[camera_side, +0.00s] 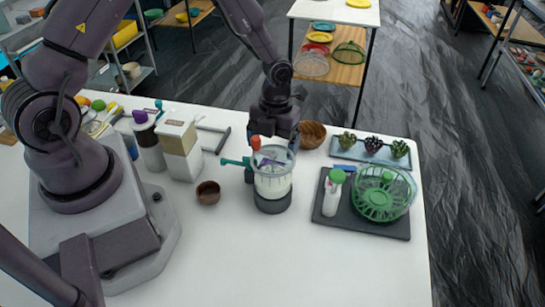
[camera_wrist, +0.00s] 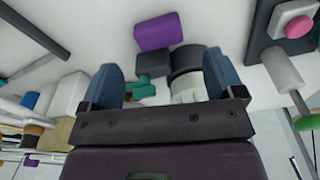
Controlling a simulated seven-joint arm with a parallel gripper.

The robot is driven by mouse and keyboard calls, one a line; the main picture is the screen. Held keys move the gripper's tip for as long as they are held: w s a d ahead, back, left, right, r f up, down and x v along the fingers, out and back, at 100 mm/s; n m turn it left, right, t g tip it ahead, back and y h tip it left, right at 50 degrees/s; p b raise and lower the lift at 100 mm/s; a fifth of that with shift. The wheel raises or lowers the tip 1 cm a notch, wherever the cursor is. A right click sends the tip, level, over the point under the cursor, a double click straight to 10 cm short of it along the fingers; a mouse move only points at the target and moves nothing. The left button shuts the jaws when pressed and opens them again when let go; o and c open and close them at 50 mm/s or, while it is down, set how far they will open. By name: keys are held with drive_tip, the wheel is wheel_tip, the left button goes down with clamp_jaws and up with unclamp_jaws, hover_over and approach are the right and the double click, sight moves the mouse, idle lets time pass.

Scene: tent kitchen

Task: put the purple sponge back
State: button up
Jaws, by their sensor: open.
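The purple sponge (camera_wrist: 158,32) shows as a block in the wrist view, ahead of my fingertips and apart from them, beside dark grey and teal parts. In the side view a bit of purple (camera_side: 268,161) shows at the clear jar below my gripper; I cannot tell whether it is the sponge seen through the jar. My gripper (camera_wrist: 165,78) is open, its two blue fingers wide apart, with nothing clearly held. In the side view my gripper (camera_side: 275,139) is just above and behind the clear jar (camera_side: 272,183), which has pale contents and a dark base.
A teal handle (camera_side: 235,162) sticks out left of the jar. A small brown bowl (camera_side: 208,192) and a beige container (camera_side: 180,149) stand left. A wooden bowl (camera_side: 311,134), plant tray (camera_side: 343,152) and dark board (camera_side: 388,227) with a green basket (camera_side: 383,201) lie right. The front table is clear.

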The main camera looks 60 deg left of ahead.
wheel_tip(320, 180, up, 16)
drive_tip(key=s+n+t+y, duration=0.1)
drive_tip(key=s+n+y, duration=0.1)
drive_tip(key=n, duration=0.5)
drive_tip(key=s+r+n+t+h, duration=0.1)
drive_tip(key=s+r+n+t, duration=0.4)
drive_tip(key=s+r+n, duration=0.8)
drive_tip(key=shift+s+d+n+t, duration=0.45)
drive_tip(key=shift+s+n, duration=0.25)
drive_tip(key=shift+n, duration=3.9)
